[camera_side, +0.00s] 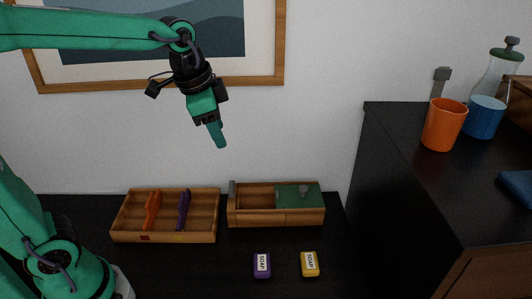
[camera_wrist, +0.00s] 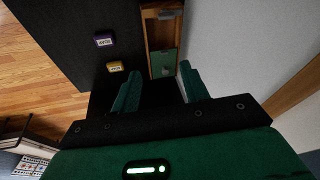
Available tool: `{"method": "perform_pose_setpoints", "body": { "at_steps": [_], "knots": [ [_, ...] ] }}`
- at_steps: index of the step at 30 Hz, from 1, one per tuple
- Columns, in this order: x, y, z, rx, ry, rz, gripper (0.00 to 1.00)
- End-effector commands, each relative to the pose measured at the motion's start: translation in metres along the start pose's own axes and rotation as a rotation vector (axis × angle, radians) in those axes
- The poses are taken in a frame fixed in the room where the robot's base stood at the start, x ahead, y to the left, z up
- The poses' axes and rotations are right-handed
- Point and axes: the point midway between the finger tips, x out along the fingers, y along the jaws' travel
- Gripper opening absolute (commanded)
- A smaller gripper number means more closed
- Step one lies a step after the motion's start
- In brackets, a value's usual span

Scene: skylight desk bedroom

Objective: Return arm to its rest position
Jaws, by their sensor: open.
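My gripper (camera_side: 219,136) hangs in the air well above the desk, in front of the wall, pointing down and slightly right in the side view. In the wrist view my gripper (camera_wrist: 158,86) shows its two green fingers spread apart with nothing between them. My green arm reaches in from the left edge, high over the desk. Its base stands at the lower left of the side view.
Below are a wooden tray (camera_side: 164,236) with an orange and a purple item, a wooden box (camera_side: 255,216) with a green lid, a purple soap (camera_side: 262,265) and a yellow soap (camera_side: 310,264). An orange cup (camera_side: 444,126) stands on the dark cabinet (camera_side: 400,170) at right.

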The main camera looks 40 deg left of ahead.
Motion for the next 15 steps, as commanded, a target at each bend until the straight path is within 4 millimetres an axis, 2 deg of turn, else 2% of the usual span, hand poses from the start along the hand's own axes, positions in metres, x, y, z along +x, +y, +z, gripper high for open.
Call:
{"method": "perform_pose_setpoints", "body": {
  "at_steps": [6, 15],
  "knots": [
    [-0.013, 0.013, 0.042, -0.187, 0.052, -0.035, 0.45],
    [-0.016, 0.033, 0.095, -0.437, 0.127, -0.071, 0.45]
  ]
}}
